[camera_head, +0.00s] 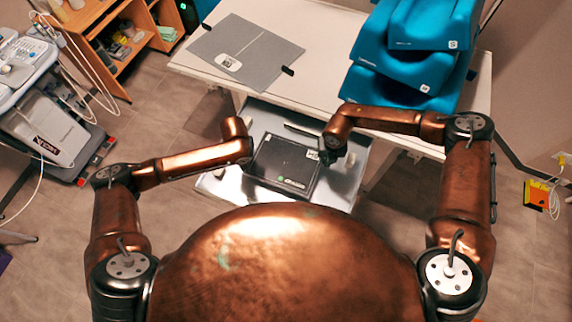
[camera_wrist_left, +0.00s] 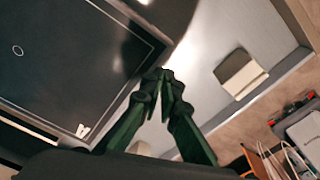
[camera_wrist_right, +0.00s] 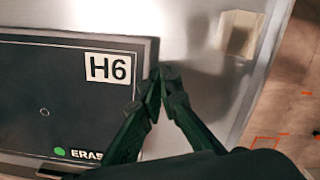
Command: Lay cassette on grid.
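The cassette (camera_head: 283,166) is a flat black plate with a thin border, a white H6 label (camera_wrist_right: 108,68) and a green dot. It lies flat over a shiny metal tray (camera_head: 216,186); I cannot tell whether it touches it. The cassette also fills the left of the left wrist view (camera_wrist_left: 70,50). My left gripper (camera_wrist_left: 165,74) has its fingertips together beside one cassette edge. My right gripper (camera_wrist_right: 162,74) has its fingertips together at the edge near H6. I see no clear grip on the rim. The likely grid is a grey panel (camera_head: 262,58) with a white label on the white table.
The white table (camera_head: 310,35) stands behind the tray. Blue padded blocks (camera_head: 408,50) sit on its right. A dark pen-like bar (camera_head: 303,131) lies behind the cassette. An ultrasound-like machine (camera_head: 40,110) and a wooden shelf (camera_head: 110,40) stand at left.

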